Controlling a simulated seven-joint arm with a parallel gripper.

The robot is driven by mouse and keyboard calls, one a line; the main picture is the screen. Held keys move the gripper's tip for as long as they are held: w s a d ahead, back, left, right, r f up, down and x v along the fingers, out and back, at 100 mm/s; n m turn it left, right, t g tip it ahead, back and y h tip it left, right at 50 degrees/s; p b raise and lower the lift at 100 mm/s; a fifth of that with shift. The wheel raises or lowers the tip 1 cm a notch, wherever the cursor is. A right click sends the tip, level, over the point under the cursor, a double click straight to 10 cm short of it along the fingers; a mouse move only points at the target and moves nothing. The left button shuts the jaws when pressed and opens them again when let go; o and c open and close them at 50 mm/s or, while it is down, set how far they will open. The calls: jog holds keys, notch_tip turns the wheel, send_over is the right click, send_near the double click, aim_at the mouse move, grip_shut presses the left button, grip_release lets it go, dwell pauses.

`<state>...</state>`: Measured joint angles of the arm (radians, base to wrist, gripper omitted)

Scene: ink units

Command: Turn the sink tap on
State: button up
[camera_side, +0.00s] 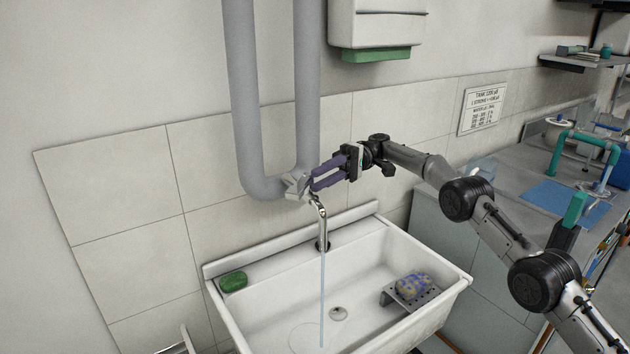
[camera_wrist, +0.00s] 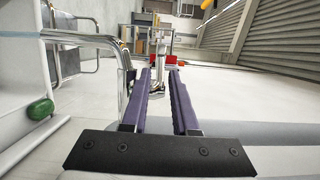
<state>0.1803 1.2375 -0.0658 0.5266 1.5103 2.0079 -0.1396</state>
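The tap (camera_side: 321,226) is a curved chrome spout at the back of the white sink (camera_side: 262,309). A thin pale stream of water (camera_side: 322,290) runs from its mouth down into the basin. A light grey faceted piece, seemingly the tap's handle (camera_side: 296,185), sits just above and left of the spout. My gripper (camera_side: 312,179) reaches in from the right, its purple fingertips beside this piece; contact cannot be told. In the wrist view the two fingers of my gripper (camera_wrist: 160,72) are apart, with nothing clearly held between them.
Thick grey pipes (camera_side: 247,110) run down the tiled wall behind the tap. A green soap (camera_side: 233,281) lies on the sink's back left ledge. A patterned sponge (camera_side: 413,286) rests on a grey rack (camera_side: 389,297) at the basin's right. A dispenser (camera_side: 377,25) hangs above.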

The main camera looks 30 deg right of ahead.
aim_at(293, 186)
jog(key=shift+d+r, duration=0.1)
jog(key=c, duration=0.4)
jog(key=shift+s+d+r+n, duration=0.15)
jog(key=shift+n, duration=0.25)
grip_shut()
jog(key=a+r+n+t+h, duration=0.1)
jog(key=t+h, duration=0.1)
jog(key=h, duration=0.1)
jog(key=s+a+r+n+t+h, duration=0.1)
jog(key=r+n+t+h, duration=0.1)
jog(key=h, duration=0.1)
jog(key=s+a+r+n+t+h, duration=0.1)
jog(key=t+h, duration=0.1)
jog(key=h, duration=0.1)
jog(key=shift+r+n+h, duration=0.4)
jog(key=a+r+m+t+h, duration=0.1)
jog(key=a+r+t+h, duration=0.2)
jog(key=a+r+t, duration=0.15)
jog(key=shift+w+a+f, duration=0.1)
jog(key=shift+w+f, duration=0.15)
jog(key=shift+f, duration=0.95)
jog(key=shift+w+a+f, duration=0.1)
jog(key=shift+w+f, duration=0.1)
jog(key=shift+f, duration=1.05)
jog(key=shift+w+a+f, duration=0.1)
jog(key=shift+w+f, duration=0.15)
jog(key=shift+f, duration=0.95)
